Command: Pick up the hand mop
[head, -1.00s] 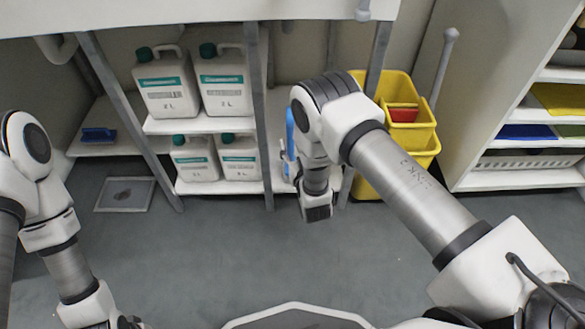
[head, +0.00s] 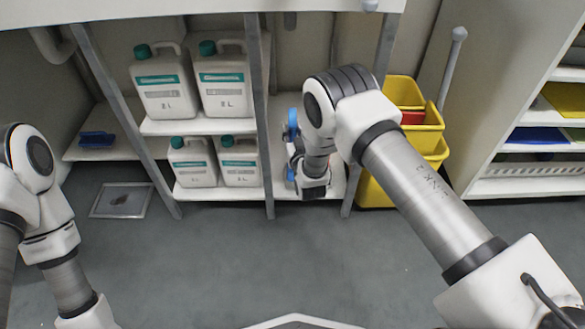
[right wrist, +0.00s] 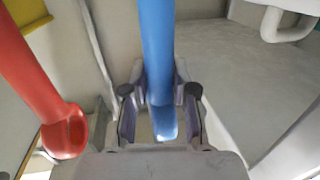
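A blue handle, which I take to be the hand mop's, stands upright beside the right-hand shelf post in the head view (head: 292,125). In the right wrist view the blue handle (right wrist: 158,50) runs down between the two fingers of my right gripper (right wrist: 160,95). One finger is on each side, with only narrow gaps. I see no clear grip on it. In the head view my right gripper (head: 310,188) is low at the shelf front, partly covering the mop. The mop's head is not clearly visible. My left gripper is out of view below the left edge.
A red handle (right wrist: 45,110) hangs close to the left of the gripper. White jugs (head: 222,85) fill the shelves to the left. A yellow bucket (head: 425,130) stands to the right. A blue brush-like item (head: 97,139) lies at far left. The floor in front is clear.

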